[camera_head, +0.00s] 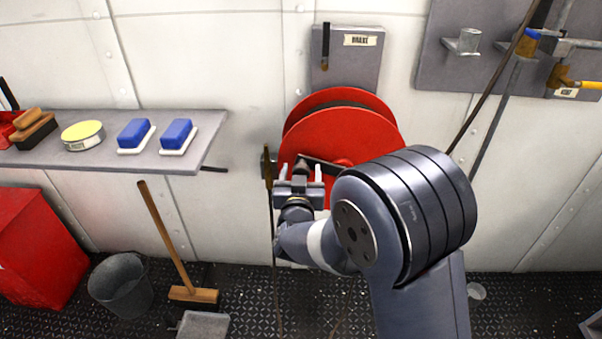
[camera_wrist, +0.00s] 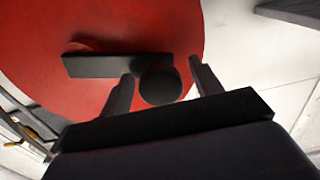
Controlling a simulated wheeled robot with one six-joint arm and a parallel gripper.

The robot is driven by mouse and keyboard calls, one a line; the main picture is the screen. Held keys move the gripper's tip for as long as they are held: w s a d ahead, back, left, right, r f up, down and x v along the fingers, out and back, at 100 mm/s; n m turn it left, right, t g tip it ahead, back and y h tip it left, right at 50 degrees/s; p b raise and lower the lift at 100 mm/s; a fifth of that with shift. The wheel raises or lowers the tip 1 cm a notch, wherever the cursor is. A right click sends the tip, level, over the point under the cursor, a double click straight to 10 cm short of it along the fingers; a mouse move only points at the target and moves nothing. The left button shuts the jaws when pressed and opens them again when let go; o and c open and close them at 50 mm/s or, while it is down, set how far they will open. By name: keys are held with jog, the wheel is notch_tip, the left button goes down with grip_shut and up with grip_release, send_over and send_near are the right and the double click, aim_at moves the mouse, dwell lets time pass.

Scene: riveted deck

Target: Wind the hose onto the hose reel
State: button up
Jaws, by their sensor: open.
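The red hose reel (camera_head: 345,120) is mounted on the white wall, with its lower right part hidden behind my arm. In the wrist view the reel's red face (camera_wrist: 150,25) fills the upper left, with a dark crank arm (camera_wrist: 110,65) ending in a round black knob (camera_wrist: 160,85). My gripper (camera_head: 300,172) is open in front of the reel's face. In the wrist view its fingers (camera_wrist: 162,80) stand on either side of the knob, apart from it as far as I can see. A thin dark hose (camera_head: 271,225) seems to hang down at the reel's left.
A grey plate labelled BRAKE (camera_head: 346,60) with a small lever is above the reel. A shelf (camera_head: 190,160) with blue-and-white brushes is on the left. A broom (camera_head: 168,235), a bucket (camera_head: 122,285) and a red cabinet (camera_head: 35,250) stand below. A tool board (camera_head: 440,65) is upper right.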

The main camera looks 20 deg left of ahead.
jog(key=shift+c, duration=0.5)
grip_shut()
jog(key=shift+r, duration=0.1)
